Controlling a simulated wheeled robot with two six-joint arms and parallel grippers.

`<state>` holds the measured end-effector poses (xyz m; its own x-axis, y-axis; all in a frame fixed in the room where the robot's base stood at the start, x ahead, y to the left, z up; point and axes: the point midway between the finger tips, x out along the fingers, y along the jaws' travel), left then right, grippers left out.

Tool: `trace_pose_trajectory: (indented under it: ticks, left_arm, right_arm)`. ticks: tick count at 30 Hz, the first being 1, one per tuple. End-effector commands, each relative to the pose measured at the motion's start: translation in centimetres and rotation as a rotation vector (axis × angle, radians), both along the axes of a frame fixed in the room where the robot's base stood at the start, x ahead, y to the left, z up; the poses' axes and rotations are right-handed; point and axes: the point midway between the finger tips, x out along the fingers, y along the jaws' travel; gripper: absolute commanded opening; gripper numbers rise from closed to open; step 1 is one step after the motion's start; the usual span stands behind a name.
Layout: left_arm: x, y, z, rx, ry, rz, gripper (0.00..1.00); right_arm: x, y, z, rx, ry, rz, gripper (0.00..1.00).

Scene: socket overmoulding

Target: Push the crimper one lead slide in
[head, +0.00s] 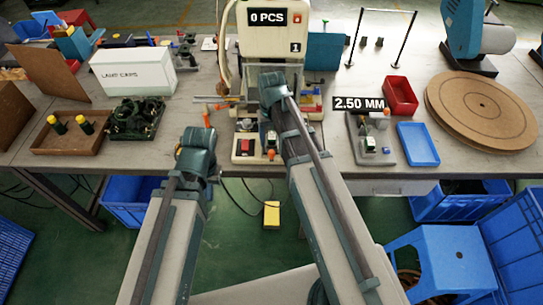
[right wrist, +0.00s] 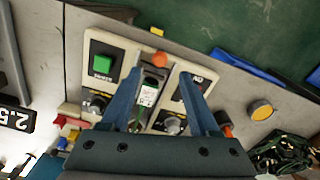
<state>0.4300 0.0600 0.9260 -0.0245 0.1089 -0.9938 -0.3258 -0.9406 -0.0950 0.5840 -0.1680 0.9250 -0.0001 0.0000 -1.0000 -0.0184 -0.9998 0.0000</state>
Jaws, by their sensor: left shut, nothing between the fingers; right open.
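The crimper (head: 284,42) stands at the table's middle with a "0 PCS" sign. Its one lead slide (right wrist: 149,92), with an orange knob (right wrist: 159,59), lies at the front of the base between a green button (right wrist: 103,64) and a second button partly behind a finger. The knob also shows in the head view (head: 271,154). My right gripper (right wrist: 160,76) is open above the slide, one finger to each side, holding nothing. I cannot tell whether the fingers touch the base. My left gripper (head: 196,152) is shut and empty, left of the crimper near the table's front edge.
A 2.50 MM sign (head: 358,104) and a small fixture (head: 371,147) stand to the right, beside a red bin (head: 400,95) and a blue tray (head: 418,144). A wooden tray (head: 68,144) and dark cables (head: 136,118) lie to the left. Tools lie left of the crimper.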

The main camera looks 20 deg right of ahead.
Motion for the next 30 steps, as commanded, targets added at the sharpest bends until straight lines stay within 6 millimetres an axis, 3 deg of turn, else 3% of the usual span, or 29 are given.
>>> trace_pose_trajectory:
  ticks: [1,12,24,30]
  left_arm:
    - [0.0,0.0,-1.5,0.000,0.000,0.000,0.00]
    - [0.0,0.0,-6.0,0.000,0.000,0.000,0.00]
    - [0.0,0.0,-6.3,0.000,0.000,0.000,0.00]
    - [0.0,0.0,-6.3,0.000,0.000,0.000,0.00]
  right_arm:
    - [0.0,0.0,-1.5,0.000,0.000,0.000,0.61]
    - [0.0,0.0,-6.0,0.000,0.000,0.000,0.61]
    - [0.0,0.0,-6.3,0.000,0.000,0.000,0.61]
    - [0.0,0.0,-6.3,0.000,0.000,0.000,0.26]
